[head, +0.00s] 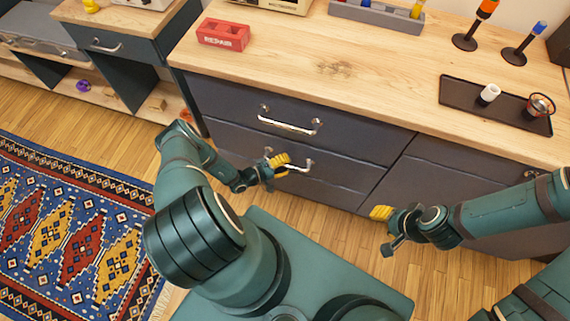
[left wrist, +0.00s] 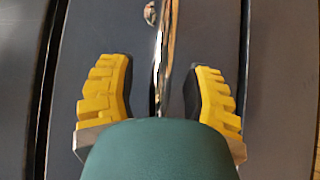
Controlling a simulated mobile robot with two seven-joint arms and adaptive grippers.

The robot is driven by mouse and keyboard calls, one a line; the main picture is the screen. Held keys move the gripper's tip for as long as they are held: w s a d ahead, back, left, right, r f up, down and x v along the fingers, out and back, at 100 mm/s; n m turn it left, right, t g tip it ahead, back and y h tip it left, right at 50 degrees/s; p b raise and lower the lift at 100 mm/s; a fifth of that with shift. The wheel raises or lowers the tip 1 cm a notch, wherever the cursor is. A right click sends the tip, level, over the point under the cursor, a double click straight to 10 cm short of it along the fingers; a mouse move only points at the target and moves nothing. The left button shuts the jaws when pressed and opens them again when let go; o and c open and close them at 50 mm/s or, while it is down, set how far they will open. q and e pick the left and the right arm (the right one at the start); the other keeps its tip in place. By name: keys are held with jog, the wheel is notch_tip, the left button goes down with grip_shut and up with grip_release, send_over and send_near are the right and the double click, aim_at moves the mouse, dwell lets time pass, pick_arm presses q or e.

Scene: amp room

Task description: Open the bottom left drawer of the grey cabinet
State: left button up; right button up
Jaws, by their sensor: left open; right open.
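The grey cabinet (head: 402,183) stands in front of me under a wooden top. Its upper left drawer (head: 235,103) has a metal bar handle (head: 290,126) and is shut. The bottom left drawer (head: 340,178) is below it and also looks shut; its metal handle (head: 304,166) is partly hidden by my left gripper (head: 279,164). In the left wrist view this gripper (left wrist: 162,78) is open, with the handle bar (left wrist: 165,45) running between its yellow fingers, with gaps on both sides. My right gripper (head: 381,213) is open and empty, low before the cabinet's right part.
On the cabinet top are a red REPAIR box (head: 223,34), a dark tray (head: 462,95) with small items, and lamp-like objects (head: 476,24). A desk (head: 112,44) stands left. A patterned rug (head: 75,215) lies at left. Wooden floor (head: 315,213) before the drawers is partly clear.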

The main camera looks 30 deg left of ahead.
pick_arm(q)
grip_shut()
dwell(0.4)
